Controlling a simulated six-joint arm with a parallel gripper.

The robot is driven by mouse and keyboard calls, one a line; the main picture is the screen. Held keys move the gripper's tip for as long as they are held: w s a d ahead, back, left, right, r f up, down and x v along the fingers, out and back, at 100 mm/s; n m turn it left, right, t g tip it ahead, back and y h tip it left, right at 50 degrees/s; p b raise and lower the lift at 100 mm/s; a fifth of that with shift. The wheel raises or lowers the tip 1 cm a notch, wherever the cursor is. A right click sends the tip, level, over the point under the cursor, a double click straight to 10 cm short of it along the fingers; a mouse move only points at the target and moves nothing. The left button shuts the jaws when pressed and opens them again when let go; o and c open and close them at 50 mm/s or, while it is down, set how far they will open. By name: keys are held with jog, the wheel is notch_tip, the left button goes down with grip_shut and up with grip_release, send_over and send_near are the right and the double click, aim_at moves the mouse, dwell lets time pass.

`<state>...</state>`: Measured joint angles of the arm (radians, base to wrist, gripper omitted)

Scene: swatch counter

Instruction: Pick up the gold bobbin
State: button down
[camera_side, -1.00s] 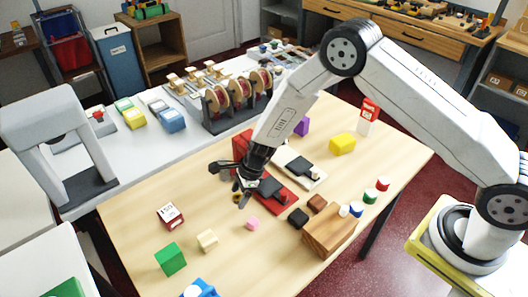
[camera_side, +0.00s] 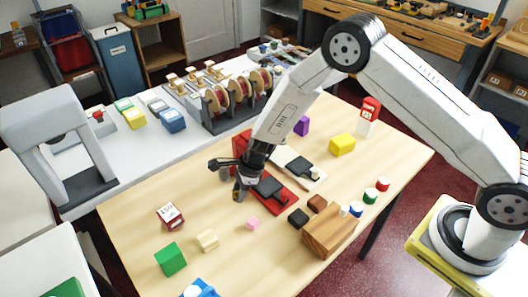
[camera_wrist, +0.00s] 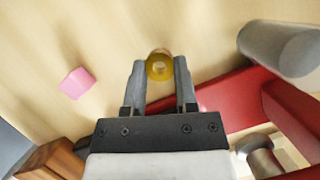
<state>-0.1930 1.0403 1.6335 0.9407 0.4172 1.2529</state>
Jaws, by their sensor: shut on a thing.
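In the side view my gripper (camera_side: 240,190) points down low over the table, left of the red stand with a dark top. There the bobbin is hidden behind the fingers. I cannot tell whether the bobbin still touches the table.
A pink block (camera_side: 253,223) lies close by, also in the wrist view (camera_wrist: 76,83). A red device (camera_side: 279,197) stands close on the right.

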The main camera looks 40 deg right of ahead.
jog(key=shift+r, duration=0.45)
jog(key=s+d+r, duration=0.3)
jog(key=s+r, duration=0.8)
jog(key=s, duration=0.2)
jog(key=shift+s+d, duration=0.25)
jog(key=shift+s, duration=0.05)
